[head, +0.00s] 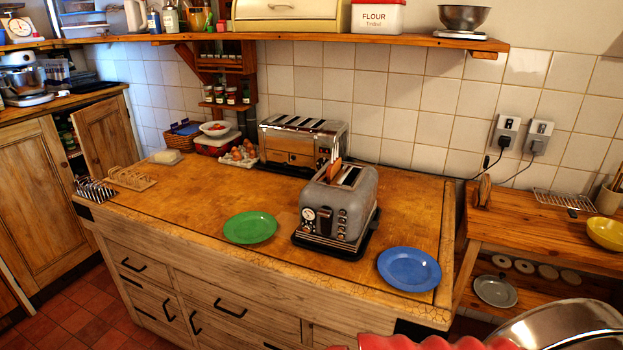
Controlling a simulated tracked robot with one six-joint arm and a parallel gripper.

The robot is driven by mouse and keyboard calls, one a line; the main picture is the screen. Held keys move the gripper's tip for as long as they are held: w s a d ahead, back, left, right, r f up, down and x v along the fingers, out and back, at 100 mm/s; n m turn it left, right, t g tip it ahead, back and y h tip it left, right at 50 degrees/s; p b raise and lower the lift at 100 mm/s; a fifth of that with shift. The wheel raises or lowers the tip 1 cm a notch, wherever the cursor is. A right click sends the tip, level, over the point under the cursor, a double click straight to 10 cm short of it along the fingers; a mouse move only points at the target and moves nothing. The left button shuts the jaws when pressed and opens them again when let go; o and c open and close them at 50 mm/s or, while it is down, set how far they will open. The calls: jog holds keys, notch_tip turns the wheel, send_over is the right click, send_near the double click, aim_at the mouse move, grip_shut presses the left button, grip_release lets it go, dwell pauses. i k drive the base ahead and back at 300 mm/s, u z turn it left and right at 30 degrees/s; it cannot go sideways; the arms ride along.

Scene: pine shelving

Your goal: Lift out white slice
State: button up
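A grey toaster (357,217) with dials and a lever on its near end stands on the wooden worktop, right of centre. A brown slice (334,172) sticks up from its left slot. A thin pale strip (351,176) shows at the right slot; I cannot tell whether it is a white slice or the metal of the slot. Behind it stands a wider chrome toaster (290,148) with several slots; no slice is clearly visible in it. My gripper is not in view.
On the worktop (185,207), a green plate (250,227) lies left of the grey toaster and a blue plate (409,269) lies right. Toast racks (131,178) and a butter dish (165,157) stand far left. A shelf (400,38) overhangs the back.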

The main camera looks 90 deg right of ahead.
aim_at(334, 169)
jog(key=i, duration=0.75)
jog(key=z, duration=4.2)
jog(key=i, duration=0.15)
jog(key=u, duration=0.45)
